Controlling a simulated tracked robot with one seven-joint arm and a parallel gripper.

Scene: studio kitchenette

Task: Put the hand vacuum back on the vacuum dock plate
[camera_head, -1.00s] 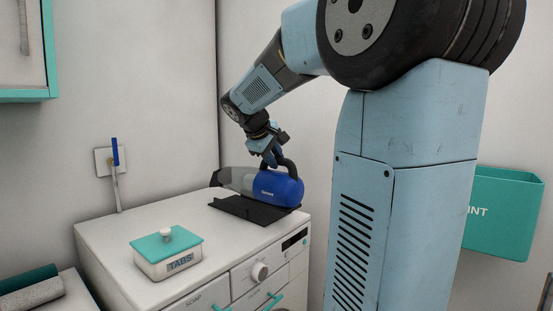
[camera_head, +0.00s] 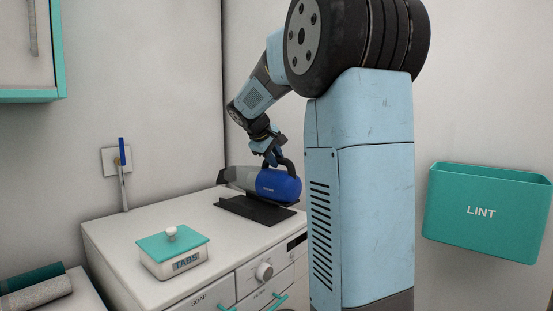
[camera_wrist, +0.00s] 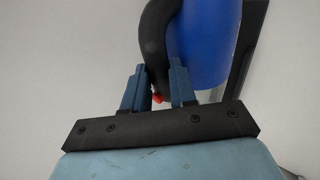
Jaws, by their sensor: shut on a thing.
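The hand vacuum (camera_head: 280,187) has a blue body, a grey nozzle end pointing left and a black loop handle. It lies level over the black vacuum dock plate (camera_head: 246,210) on top of the white washer-like cabinet. I cannot tell whether its underside touches the plate or is slightly above it. My gripper (camera_head: 273,160) comes down from above and is shut on the handle. In the wrist view, the two blue fingers of my gripper (camera_wrist: 158,78) stand either side of the black handle, with the blue body (camera_wrist: 205,45) behind.
A white box with a teal lid, marked TABS (camera_head: 172,254), stands on the cabinet top (camera_head: 125,240) at front left. A wall switch plate (camera_head: 110,162) is behind it. A teal LINT bin (camera_head: 485,212) hangs at right. Rolled towels (camera_head: 38,288) lie at lower left.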

